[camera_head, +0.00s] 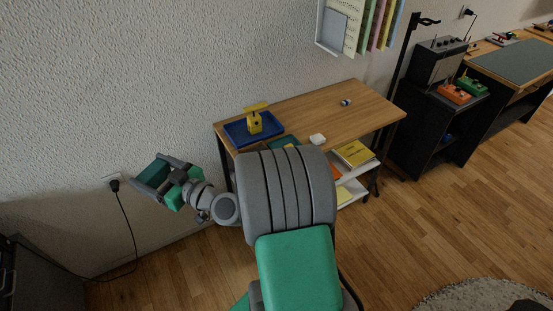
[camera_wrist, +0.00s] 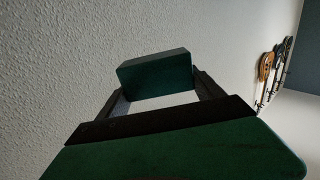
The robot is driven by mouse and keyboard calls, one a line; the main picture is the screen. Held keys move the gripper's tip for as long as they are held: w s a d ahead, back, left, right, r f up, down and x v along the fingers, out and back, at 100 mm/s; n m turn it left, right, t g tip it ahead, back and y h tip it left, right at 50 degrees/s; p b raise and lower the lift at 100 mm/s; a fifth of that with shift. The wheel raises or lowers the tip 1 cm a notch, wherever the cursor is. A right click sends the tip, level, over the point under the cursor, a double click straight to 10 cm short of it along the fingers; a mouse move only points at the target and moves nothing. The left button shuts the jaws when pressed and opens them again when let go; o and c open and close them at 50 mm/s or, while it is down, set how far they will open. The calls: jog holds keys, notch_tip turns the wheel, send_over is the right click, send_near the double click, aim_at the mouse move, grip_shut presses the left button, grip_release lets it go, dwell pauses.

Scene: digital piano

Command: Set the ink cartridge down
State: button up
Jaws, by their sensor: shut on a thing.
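My gripper (camera_head: 160,175) is at the left, out in front of the white wall and apart from the wooden table (camera_head: 335,110). It also shows in the wrist view (camera_wrist: 160,102), with a dark green block at its far side and a broad green part at the near side. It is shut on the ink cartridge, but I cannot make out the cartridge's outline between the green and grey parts. The table is to the right of my gripper, with my arm covering part of its front.
A blue tray (camera_head: 238,134) with a yellow object (camera_head: 254,122) is at the table's left end. A small white item (camera_head: 317,139) and a small dark item (camera_head: 345,102) lie on top. The back middle is bare. A cable hangs from a wall socket (camera_head: 113,183) beside my gripper.

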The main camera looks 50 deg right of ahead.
jog(key=s+d+f+m+h+b, duration=0.1)
jog(key=s+d+m+h+b, duration=0.35)
jog(key=d, duration=1.15)
jog(key=s+d+f+m+h+b, duration=0.15)
jog(key=s+d+h+b, duration=0.55)
jog(key=d, duration=0.9)
jog(key=shift+m+y, duration=0.3)
jog(key=shift+y, duration=0.35)
jog(key=w+d+f, duration=0.1)
jog(key=w+f, duration=0.2)
jog(key=w, duration=0.1)
jog(key=w+d+f+p, duration=0.1)
jog(key=w+f, duration=0.2)
jog(key=w, duration=0.1)
jog(key=w+d+f, duration=0.1)
jog(key=w+f, duration=0.2)
jog(key=w, duration=0.1)
jog(key=shift+d+f+p, duration=0.25)
jog(key=shift+d+p, duration=0.1)
jog(key=shift+p, duration=0.05)
notch_tip(320, 180, down, 3)
jog(key=shift+r, duration=0.1)
jog(key=shift+f, duration=0.25)
jog(key=o, duration=1.2)
jog(key=shift+o, duration=0.8)
